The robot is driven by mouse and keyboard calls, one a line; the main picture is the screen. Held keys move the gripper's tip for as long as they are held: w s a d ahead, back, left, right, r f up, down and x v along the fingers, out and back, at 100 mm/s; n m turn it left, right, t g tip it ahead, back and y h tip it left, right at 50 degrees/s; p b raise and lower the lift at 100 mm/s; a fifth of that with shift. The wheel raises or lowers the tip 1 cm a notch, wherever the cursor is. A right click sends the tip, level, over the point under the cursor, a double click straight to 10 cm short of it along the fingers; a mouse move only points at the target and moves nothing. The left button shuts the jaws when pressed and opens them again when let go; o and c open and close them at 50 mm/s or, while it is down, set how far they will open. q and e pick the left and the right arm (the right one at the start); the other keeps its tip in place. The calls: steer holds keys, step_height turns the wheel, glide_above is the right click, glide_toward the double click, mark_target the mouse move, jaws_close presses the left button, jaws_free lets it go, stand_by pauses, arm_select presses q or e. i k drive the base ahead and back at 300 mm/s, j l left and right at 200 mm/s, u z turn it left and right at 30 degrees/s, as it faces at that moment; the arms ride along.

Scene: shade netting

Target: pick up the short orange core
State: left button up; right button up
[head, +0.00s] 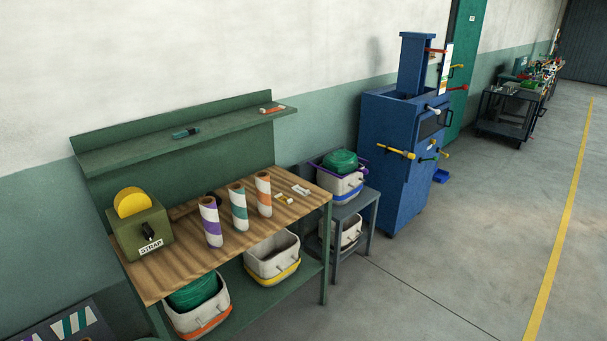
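An orange-and-white striped core (264,194) stands upright on the wooden bench top (170,270). It is the rightmost of three striped cores in a row. Beside it stand a teal-and-white core (239,207) and a purple-and-white core (211,222). The three look similar in height, so I cannot tell whether this orange one is the short one. A small orange-and-white item (272,109) lies on the green shelf above; it is too small to identify. Neither of my grippers is in view.
A green STRAP dispenser (142,235) stands at the bench's left end. Small items (300,190) lie right of the cores. Bins (272,262) sit below. A side table (355,207) and a blue machine (392,165) stand to the right.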

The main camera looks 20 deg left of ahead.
mark_target(264, 195)
steer(key=i+l+u, duration=0.1)
steer(key=i+u, duration=0.3)
steer(key=i+l+u, duration=0.25)
steer(key=i+u, duration=0.2)
steer(key=i+l+u, duration=0.4)
steer(key=i, duration=0.05)
